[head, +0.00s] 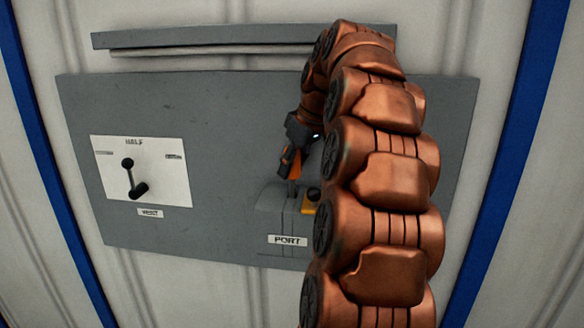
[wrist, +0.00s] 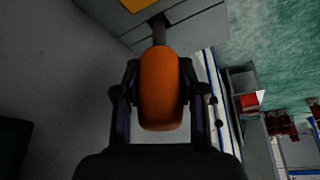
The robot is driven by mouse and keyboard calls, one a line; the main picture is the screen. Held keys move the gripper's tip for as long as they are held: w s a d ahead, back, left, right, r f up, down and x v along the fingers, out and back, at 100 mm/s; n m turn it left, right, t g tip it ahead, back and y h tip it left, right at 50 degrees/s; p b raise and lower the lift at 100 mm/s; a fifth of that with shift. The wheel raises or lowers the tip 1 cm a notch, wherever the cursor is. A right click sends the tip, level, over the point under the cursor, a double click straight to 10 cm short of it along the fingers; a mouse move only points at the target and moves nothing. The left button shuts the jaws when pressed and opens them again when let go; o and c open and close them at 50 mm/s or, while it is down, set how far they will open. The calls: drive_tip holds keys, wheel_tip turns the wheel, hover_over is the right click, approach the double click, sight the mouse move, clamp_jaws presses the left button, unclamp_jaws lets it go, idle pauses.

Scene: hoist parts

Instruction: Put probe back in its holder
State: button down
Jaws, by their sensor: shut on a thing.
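My gripper (head: 289,160) is shut on an orange handle (head: 295,168) in front of the grey wall panel. In the wrist view the orange handle (wrist: 160,90) lies between the two fingers. A dark stem (wrist: 158,30) runs from its far end to a slot in a grey block. This grey block (head: 270,198) sits on the panel above a label reading PORT. I cannot tell whether the handle is the probe, or how deep the stem sits in the slot. No separate probe or holder can be made out.
A white plate (head: 113,180) with a black lever (head: 130,177) is on the panel's left. A yellow piece with a black knob (head: 313,194) is right of the grey block. A ledge (head: 220,36) runs above the panel. My arm hides the panel's right part.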

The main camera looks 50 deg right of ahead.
drive_tip(key=shift+r, duration=0.15)
drive_tip(key=shift+r+p, duration=1.45)
drive_tip(key=shift+r, duration=1.55)
drive_tip(key=shift+a, duration=0.1)
